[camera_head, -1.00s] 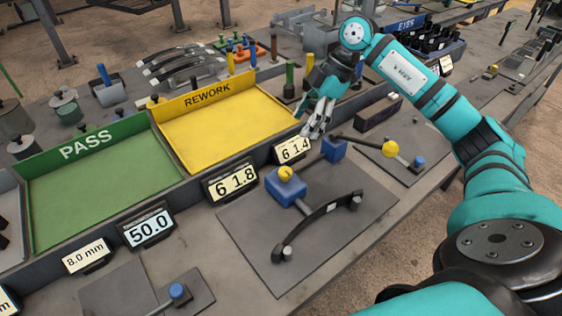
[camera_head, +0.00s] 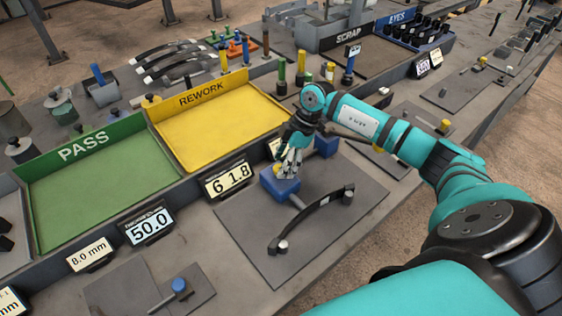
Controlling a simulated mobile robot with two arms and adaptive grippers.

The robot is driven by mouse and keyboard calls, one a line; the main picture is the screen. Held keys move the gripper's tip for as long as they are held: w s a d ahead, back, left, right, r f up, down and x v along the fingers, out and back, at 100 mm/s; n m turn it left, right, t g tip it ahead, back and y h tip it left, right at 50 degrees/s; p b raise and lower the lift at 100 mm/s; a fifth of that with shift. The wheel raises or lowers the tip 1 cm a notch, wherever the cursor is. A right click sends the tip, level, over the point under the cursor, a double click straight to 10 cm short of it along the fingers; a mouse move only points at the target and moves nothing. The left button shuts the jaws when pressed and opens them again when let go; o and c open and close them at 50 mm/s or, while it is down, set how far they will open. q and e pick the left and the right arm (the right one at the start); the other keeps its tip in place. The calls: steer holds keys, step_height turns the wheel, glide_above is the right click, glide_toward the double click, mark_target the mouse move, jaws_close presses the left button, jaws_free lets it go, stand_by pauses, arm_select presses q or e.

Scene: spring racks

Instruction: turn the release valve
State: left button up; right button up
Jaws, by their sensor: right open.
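A blue block (camera_head: 279,188) stands on a grey plate, with a small yellow knob (camera_head: 280,171) on top, mostly hidden by my fingers. I cannot tell for certain whether this knob is the release valve. My right gripper (camera_head: 289,170) is open and points down at the knob, with its fingers over the top of the block. I cannot tell whether they touch. A black curved bar (camera_head: 317,211) with metal ends lies in front of the block. My left gripper is not in view.
A second blue block (camera_head: 326,145) stands just behind my right gripper. Displays, one reading 61.8 (camera_head: 228,180), line the left side. Behind them are the green PASS tray (camera_head: 95,185) and yellow REWORK tray (camera_head: 220,125). The plate's near part is clear.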

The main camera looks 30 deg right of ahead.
steer(key=shift+x, duration=0.85)
steer(key=shift+c, duration=0.4)
steer(key=c, duration=1)
steer(key=shift+c, duration=0.2)
